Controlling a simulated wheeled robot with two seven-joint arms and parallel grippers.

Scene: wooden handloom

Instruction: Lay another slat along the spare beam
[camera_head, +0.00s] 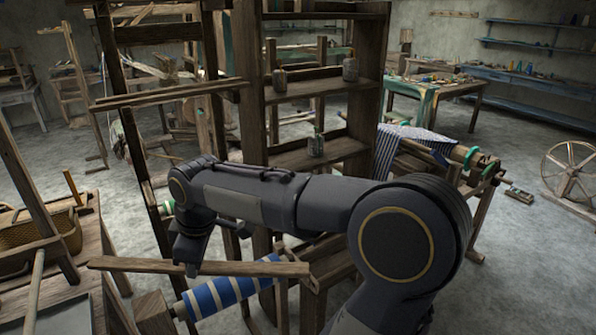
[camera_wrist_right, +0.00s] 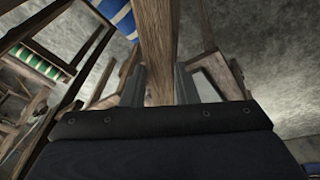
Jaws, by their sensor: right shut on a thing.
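A long wooden slat (camera_head: 250,269) lies nearly level across the lower left of the head view. My right gripper (camera_head: 191,267) is shut on it near its middle. In the right wrist view the slat (camera_wrist_right: 156,40) runs up the picture from between the two fingers (camera_wrist_right: 158,88). The slat shows in front of a roll of blue and white striped cloth (camera_head: 228,291); I cannot tell whether they touch. Two thin wooden lengths (camera_head: 170,93) run side by side at upper left. I cannot tell which timber is the spare beam. My left gripper is not in view.
A tall wooden shelf frame (camera_head: 252,85) with small jars stands just behind my right arm. A wooden bench (camera_head: 90,225) with a wicker basket (camera_head: 70,232) is at the left. A striped cloth on another beam (camera_head: 400,150) is to the right. Open floor (camera_head: 510,260) lies at the right.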

